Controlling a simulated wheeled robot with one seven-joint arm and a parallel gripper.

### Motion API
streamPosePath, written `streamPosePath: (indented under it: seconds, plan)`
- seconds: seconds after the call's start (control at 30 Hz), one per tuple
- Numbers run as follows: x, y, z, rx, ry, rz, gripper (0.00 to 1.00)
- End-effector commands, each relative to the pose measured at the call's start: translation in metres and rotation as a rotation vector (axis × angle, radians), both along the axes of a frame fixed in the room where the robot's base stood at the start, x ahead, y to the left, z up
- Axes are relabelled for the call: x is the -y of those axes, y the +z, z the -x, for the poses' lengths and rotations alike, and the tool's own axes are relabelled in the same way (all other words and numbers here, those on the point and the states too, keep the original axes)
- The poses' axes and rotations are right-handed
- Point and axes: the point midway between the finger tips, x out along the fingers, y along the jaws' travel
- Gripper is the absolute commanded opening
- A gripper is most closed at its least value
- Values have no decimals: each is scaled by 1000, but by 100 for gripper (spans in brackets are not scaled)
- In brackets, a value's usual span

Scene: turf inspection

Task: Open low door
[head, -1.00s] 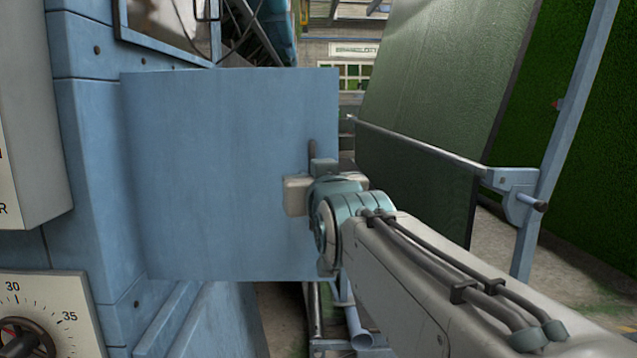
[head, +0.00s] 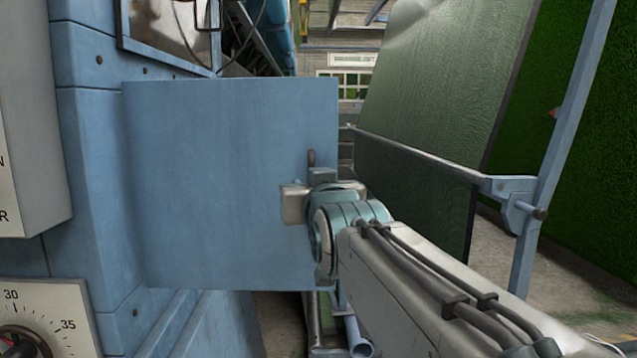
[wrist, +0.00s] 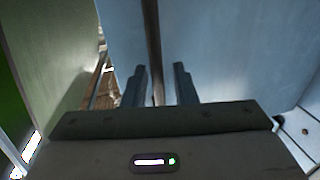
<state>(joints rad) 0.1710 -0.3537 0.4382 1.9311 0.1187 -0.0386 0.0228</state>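The low door (head: 215,185) is a flat blue panel that stands swung out from the blue machine body in the head view. My gripper (wrist: 160,85) is at this edge, and my arm reaches in from the lower right. In the wrist view, the handle bar (wrist: 153,45) runs upright between my two fingers. The fingers are apart, with a gap between the bar and the right finger; whether the left finger touches it I cannot tell. The fingertips are hidden in the head view.
A dial (head: 30,325) and a pale box (head: 30,130) are at the left on the machine (head: 85,150). A slanted green sheet (head: 430,110), a rail (head: 420,155) and a blue post (head: 560,150) stand at the right. Some bare floor (head: 585,275) shows beyond my arm.

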Motion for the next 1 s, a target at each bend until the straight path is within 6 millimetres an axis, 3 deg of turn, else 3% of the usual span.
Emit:
streamPosePath:
  seconds: [0.17, 0.3, 1.0]
  plan:
    - [0, 16, 0, 2, 0, 0, 25]
    - [-1, 47, 1, 5, 2, -1, 25]
    - [65, 82, 15, 5, -1, -3, 25]
